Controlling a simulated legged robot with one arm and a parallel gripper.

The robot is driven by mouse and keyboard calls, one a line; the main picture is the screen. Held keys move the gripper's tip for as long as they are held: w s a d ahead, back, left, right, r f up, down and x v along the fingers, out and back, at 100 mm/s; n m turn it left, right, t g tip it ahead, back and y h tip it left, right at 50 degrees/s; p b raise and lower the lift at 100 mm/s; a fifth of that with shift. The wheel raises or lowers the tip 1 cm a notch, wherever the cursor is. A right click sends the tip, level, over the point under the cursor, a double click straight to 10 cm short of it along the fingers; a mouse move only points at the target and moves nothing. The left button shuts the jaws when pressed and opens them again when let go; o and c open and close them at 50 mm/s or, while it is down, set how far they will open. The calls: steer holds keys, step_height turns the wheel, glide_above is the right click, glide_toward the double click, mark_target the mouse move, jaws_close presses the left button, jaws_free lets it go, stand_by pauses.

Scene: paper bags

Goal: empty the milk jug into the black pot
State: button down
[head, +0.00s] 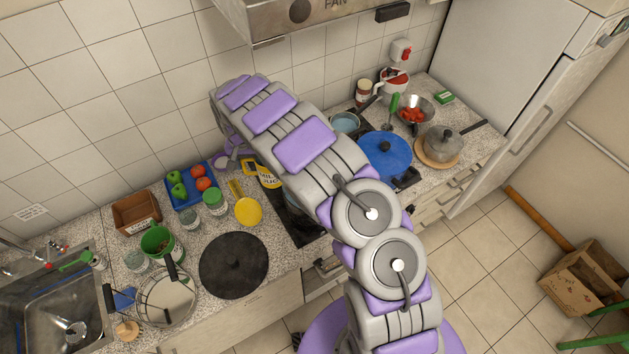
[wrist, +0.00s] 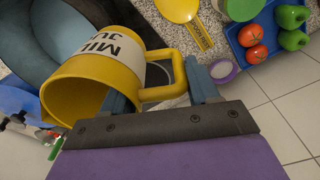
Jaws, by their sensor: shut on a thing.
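The yellow milk jug (wrist: 112,72), with a white label, is held by its handle. It also shows in the head view (head: 266,176), partly behind my arm. My gripper (wrist: 160,92) is shut on the handle, with one finger on each side. The jug is tipped well over, with its mouth to the lower left in the wrist view; its visible inside wall is yellow and I see no milk. A dark round pot with a blue-grey inside (wrist: 80,22), which looks like the black pot, is behind the jug. My arm hides most of that area in the head view.
A blue lidded pot (head: 384,157) stands right of my arm.

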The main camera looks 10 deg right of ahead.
steer(key=w+a+r+b, duration=0.1)
steer(key=a+r+b, duration=0.1)
steer(key=a+r, duration=0.2)
steer(key=shift+a, duration=0.9)
steer(key=shift+w, duration=0.1)
stand_by(1.2)
